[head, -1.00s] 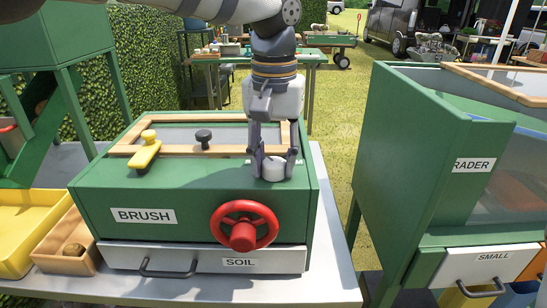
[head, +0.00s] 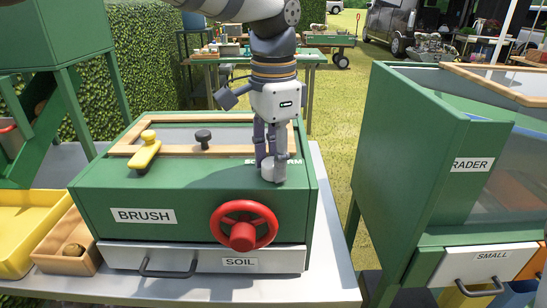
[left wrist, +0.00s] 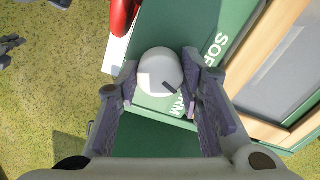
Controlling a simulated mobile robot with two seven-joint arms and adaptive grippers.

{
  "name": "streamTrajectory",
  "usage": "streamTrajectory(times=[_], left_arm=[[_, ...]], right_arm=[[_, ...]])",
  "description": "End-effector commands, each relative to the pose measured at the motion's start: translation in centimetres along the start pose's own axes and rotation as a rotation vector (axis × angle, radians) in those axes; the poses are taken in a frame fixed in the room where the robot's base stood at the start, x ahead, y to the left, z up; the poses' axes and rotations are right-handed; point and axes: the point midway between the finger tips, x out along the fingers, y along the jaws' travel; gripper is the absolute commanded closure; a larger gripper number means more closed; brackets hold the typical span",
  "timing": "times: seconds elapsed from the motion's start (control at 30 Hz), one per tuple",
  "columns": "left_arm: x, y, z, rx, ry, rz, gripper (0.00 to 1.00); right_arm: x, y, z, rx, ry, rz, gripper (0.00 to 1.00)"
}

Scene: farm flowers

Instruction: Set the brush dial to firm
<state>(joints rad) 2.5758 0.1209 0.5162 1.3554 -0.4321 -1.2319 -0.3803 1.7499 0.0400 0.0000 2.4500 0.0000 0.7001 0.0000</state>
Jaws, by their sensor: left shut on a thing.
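The brush box (head: 190,195) is green with a BRUSH label on its front. Its white round dial (head: 279,173) is on top near the front right corner. My left gripper (head: 271,170) comes down from above and is shut on the dial, a finger on either side. In the left wrist view the dial (left wrist: 158,70) sits between the fingertips (left wrist: 160,80). Its dark mark (left wrist: 169,87) points to the lower right, towards the partly covered FIRM lettering (left wrist: 178,104). The SOFT lettering (left wrist: 216,44) is farther up. My fingers hide part of both words.
A red handwheel (head: 243,226) is on the box front, above a SOIL drawer (head: 210,259). A yellow handle (head: 146,152) and a dark knob (head: 203,138) are on top. A grey piece (left wrist: 9,45) at the wrist view's left edge may be my right arm.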

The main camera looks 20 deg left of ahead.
Motion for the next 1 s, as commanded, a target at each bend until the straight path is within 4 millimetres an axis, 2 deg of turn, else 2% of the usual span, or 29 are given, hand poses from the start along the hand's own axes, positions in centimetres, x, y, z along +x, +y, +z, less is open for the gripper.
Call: streamTrajectory(times=[0.2, 0.5, 1.0], left_arm=[[0.07, -0.03, 0.04, 0.177, -0.002, 0.000, 0.94], [0.10, -0.03, 0.04, 0.346, -0.002, 0.001, 0.94], [0.12, -0.01, 0.03, 0.427, -0.002, 0.002, 0.94]], right_arm=[[0.02, 0.00, 0.01, 0.000, -0.001, 0.000, 1.00], [0.02, 0.00, 0.02, 0.000, -0.001, 0.000, 1.00], [0.02, 0.00, 0.02, 0.000, -0.001, 0.000, 1.00]])
